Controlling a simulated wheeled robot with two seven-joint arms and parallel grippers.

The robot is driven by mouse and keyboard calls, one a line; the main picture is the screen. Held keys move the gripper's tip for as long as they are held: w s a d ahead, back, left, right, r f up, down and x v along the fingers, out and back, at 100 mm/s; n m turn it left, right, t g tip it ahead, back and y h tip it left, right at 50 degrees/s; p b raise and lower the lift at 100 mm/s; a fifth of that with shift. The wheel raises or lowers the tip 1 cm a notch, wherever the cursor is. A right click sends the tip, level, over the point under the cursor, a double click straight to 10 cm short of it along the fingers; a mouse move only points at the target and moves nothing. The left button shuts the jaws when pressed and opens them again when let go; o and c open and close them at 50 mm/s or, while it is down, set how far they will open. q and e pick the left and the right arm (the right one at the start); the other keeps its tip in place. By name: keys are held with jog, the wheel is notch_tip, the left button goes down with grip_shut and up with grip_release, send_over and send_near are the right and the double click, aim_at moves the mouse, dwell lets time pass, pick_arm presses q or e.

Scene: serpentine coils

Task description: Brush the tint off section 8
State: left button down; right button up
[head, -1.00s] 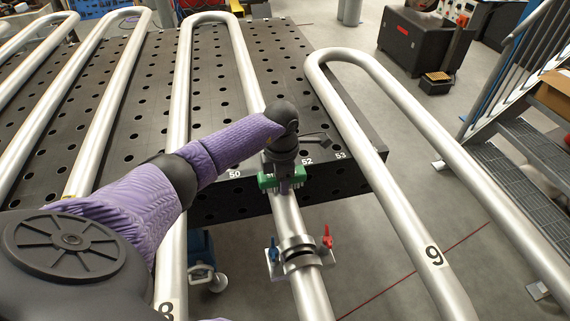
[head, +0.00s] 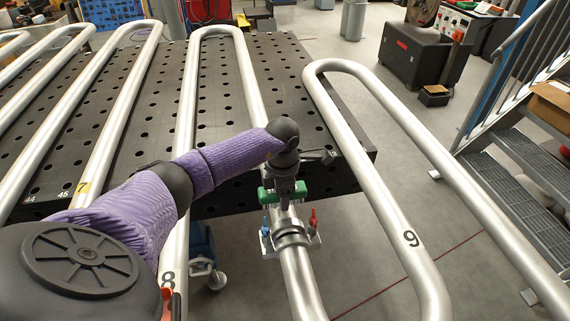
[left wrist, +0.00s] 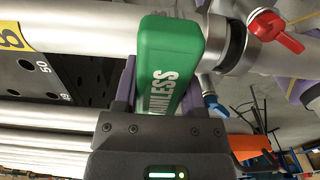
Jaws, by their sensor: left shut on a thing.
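Section 8 is a silvery steel pipe loop (head: 189,110) whose left leg carries a black 8; its right leg (head: 248,85) runs toward me past the table edge. My left gripper (head: 284,200) is shut on a green brush (head: 268,195) at that right leg, just beyond a clamp. In the left wrist view the brush (left wrist: 170,55), with white lettering partly hidden, lies across the pipe (left wrist: 90,38), close beside a dark collar. A yellow band with an 8 (left wrist: 12,37) shows at the pipe's left. I cannot make out any tint. My right gripper is not in view.
The clamp (head: 290,237) has a red and a blue handle close below the brush. Section 9 (head: 385,200) stands to the right. A perforated black table (head: 222,120) lies under the pipes. Grey floor is open at right, before metal stairs (head: 510,165).

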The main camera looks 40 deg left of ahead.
pick_arm(q)
jog(key=shift+w+a+r+p, duration=0.15)
jog(key=shift+r+p, duration=0.2)
jog(key=shift+r, duration=0.3)
jog(key=shift+w+a+r+p, duration=0.15)
jog(key=shift+r+p, duration=0.15)
jog(key=shift+r, duration=0.3)
notch_tip(320, 180, up, 4)
jog(key=p, duration=0.3)
jog(key=shift+s, duration=0.15)
jog(key=shift+d+r, duration=0.1)
jog(key=shift+r, duration=0.05)
